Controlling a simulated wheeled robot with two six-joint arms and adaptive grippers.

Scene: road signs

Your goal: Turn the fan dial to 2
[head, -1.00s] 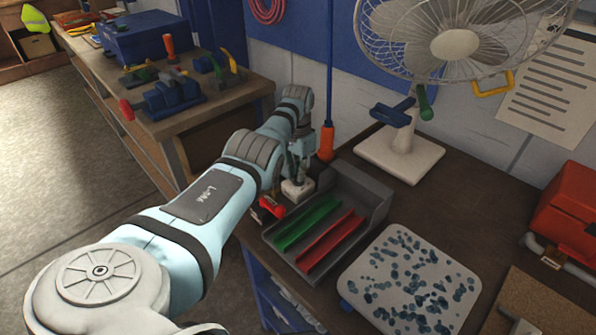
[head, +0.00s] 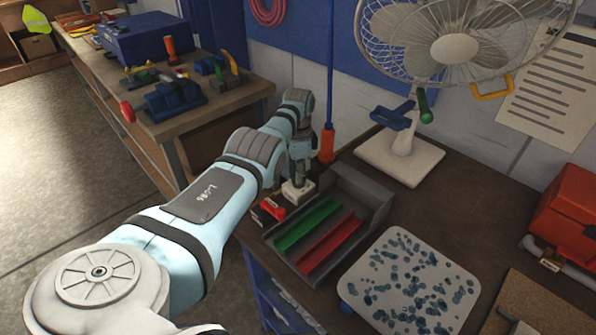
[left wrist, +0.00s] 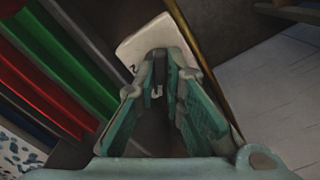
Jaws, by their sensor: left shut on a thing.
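The fan dial's white box (head: 297,192) sits on the brown table beside the grey tray. In the left wrist view the pale box (left wrist: 135,55) shows a dark mark like a "2" near its left corner. My left gripper (head: 299,178) points down over the box. In the left wrist view its green-lined fingers (left wrist: 158,80) are closed around the dial knob, which they mostly hide. A small white mark shows between the fingers. I cannot read where the knob points. The white fan (head: 468,45) stands behind on its base (head: 400,160). My right gripper is not in view.
A grey tray (head: 368,187) with green and red troughs is right of the dial. A red-handled item (head: 271,208) lies close on its left. A speckled board (head: 410,280), red toolbox (head: 568,215) and orange-ended blue pole (head: 327,145) are nearby.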

